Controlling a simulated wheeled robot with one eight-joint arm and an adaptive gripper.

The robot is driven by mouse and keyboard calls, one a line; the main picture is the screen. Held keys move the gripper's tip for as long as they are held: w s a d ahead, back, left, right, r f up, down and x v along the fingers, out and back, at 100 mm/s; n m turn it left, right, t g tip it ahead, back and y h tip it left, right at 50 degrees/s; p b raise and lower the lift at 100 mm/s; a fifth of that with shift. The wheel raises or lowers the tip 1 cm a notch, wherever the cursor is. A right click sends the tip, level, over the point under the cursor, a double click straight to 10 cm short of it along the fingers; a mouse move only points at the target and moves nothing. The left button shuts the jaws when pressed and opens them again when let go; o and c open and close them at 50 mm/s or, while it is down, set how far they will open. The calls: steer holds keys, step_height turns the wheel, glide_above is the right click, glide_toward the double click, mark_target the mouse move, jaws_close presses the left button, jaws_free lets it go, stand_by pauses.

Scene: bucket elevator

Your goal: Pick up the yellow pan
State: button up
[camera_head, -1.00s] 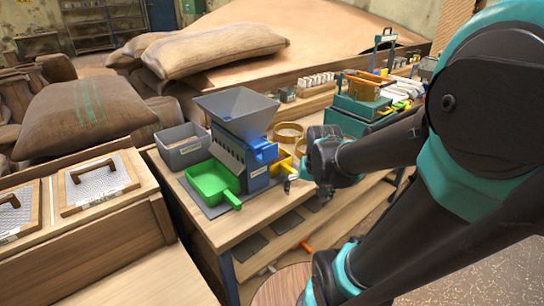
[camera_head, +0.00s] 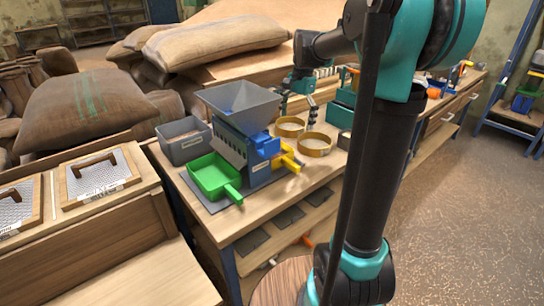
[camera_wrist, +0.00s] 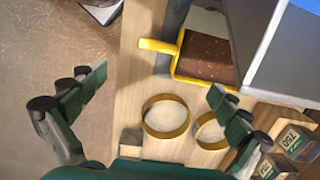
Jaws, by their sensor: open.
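The yellow pan (camera_head: 290,162) sits on the bench at the right side of the blue and grey machine (camera_head: 243,128), which partly hides it. In the wrist view the yellow pan (camera_wrist: 178,67) holds brown grainy material, and its handle (camera_wrist: 158,46) sticks out to the left. My gripper (camera_head: 296,106) is open and empty, pointing down above the bench, behind the pan in the head view. In the wrist view its spread fingers (camera_wrist: 158,85) lie on either side of the picture, with the pan ahead of them and apart from them.
Two brass-rimmed round sieves (camera_head: 314,152) lie on the bench near the pan. A green pan (camera_head: 214,178) and a grey bin (camera_head: 184,150) stand left of the machine. Small labelled boxes (camera_wrist: 290,140) are at the wrist view's lower right. Floor (camera_head: 460,180) is clear at right.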

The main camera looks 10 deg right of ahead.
glide_above(290, 161)
step_height(290, 161, down, 12)
steer(key=shift+d+r, duration=0.15)
steer(key=shift+s+f, duration=0.15)
steer(key=shift+f, duration=2.5)
steer(key=c, duration=1.9)
